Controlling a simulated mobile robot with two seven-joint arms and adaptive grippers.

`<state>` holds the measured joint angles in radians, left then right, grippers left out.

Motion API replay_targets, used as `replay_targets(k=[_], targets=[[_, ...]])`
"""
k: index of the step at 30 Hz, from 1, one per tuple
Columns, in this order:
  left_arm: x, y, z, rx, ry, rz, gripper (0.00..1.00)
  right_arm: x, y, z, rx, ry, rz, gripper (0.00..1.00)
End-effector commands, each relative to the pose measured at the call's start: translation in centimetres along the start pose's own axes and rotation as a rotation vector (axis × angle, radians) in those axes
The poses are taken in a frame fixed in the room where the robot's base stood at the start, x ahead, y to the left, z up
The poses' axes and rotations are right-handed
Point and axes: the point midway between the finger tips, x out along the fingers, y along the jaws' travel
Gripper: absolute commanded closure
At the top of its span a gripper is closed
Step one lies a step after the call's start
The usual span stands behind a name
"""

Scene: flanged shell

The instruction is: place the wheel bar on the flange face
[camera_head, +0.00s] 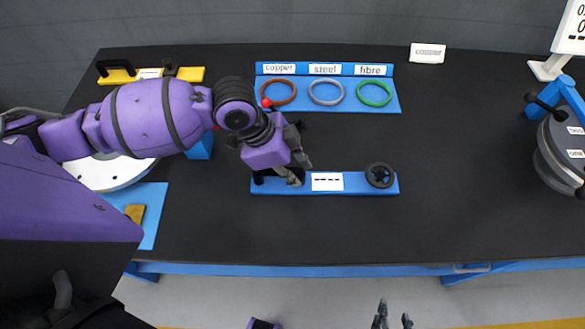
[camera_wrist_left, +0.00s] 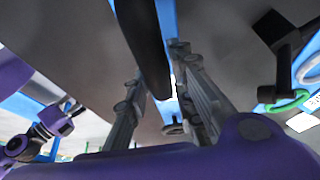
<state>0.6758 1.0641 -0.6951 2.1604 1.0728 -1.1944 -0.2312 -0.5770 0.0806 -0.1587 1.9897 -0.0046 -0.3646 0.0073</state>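A blue strip (camera_head: 345,187) with a white label lies at mid-table. A black wheel (camera_head: 380,175) sits at its right end, and a black piece (camera_head: 258,179) shows at its left end, partly hidden by my gripper. My left gripper (camera_head: 298,172) is over the left part of the strip, pointing down. In the left wrist view, its fingers (camera_wrist_left: 160,80) stand apart with a dark bar (camera_wrist_left: 148,45) between them; contact is not clear. Which part is the wheel bar is unclear. A grey drum (camera_head: 556,160) stands at the right edge. My right gripper (camera_head: 394,318) is at the bottom edge, fingertips apart, empty.
A blue rack (camera_head: 328,100) holds copper, steel and fibre rings behind the strip. A yellow bar with a black handle (camera_head: 118,75) lies at the back left. A white disc (camera_head: 110,175) is under my left arm. The table right of the strip is clear.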

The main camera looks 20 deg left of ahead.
Motion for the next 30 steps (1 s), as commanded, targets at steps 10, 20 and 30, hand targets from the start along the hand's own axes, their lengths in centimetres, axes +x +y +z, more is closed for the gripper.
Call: replay_targets(k=[10,20,30], targets=[[0.0,0.0,0.0,0.000,0.000,0.000,0.63,0.0,0.0,-0.1,0.000,0.001,0.000,0.60],[-4.2,-0.1,-0.1,0.002,-0.001,-0.006,0.63,-0.1,0.0,-0.4,0.001,0.004,0.000,0.60],[-10.8,-0.1,-0.1,0.001,-0.002,-0.003,0.63,-0.5,-0.3,-0.8,0.004,0.003,-0.006,0.60]])
